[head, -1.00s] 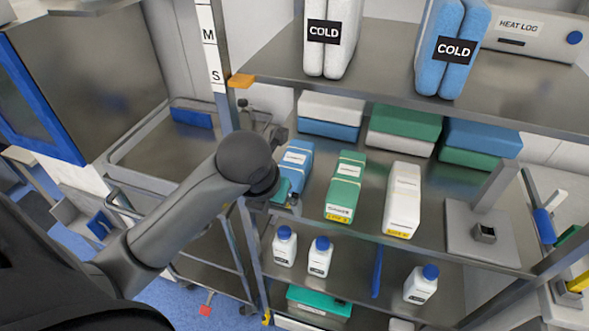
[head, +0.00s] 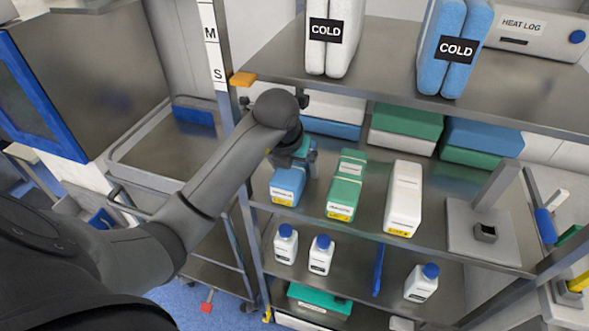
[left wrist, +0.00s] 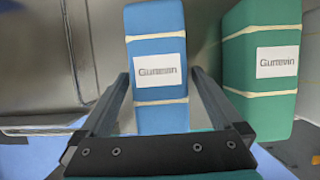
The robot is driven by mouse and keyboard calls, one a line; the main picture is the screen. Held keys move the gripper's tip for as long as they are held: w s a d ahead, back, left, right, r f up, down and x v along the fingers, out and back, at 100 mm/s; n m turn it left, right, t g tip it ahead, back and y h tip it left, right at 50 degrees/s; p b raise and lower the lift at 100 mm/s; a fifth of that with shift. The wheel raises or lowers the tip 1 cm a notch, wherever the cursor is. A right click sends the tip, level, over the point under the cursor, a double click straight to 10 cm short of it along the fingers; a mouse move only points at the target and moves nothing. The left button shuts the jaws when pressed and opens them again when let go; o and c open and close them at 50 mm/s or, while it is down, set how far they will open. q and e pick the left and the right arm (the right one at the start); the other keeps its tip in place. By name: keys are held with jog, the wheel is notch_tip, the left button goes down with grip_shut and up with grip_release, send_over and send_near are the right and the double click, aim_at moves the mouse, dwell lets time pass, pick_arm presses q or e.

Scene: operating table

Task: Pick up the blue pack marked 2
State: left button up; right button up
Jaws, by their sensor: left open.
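The blue pack (head: 287,184) lies on the middle shelf, leftmost of three wrapped packs, with a white label and a yellow tag on its front end. The number on the tag is too small to read. My left gripper (head: 298,156) is at the far end of this pack and hides part of it. In the left wrist view the blue pack (left wrist: 157,47) stands between the two open fingers of the gripper (left wrist: 160,76). Gaps show low down on both sides; I cannot tell whether the fingertips touch it. My right gripper is not in view.
A green pack (head: 345,185) lies close to the right, and a white pack (head: 403,198) beyond it. The upper shelf (head: 390,65) overhangs behind. A shelf post stands left of the blue pack. White bottles (head: 285,245) stand on the shelf below.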

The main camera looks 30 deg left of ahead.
pick_arm(q)
jog(key=shift+w+f, duration=0.2)
jog(key=shift+f, duration=0.35)
jog(key=shift+c, duration=0.2)
jog(key=shift+a, duration=0.1)
jog(key=c, duration=1.5)
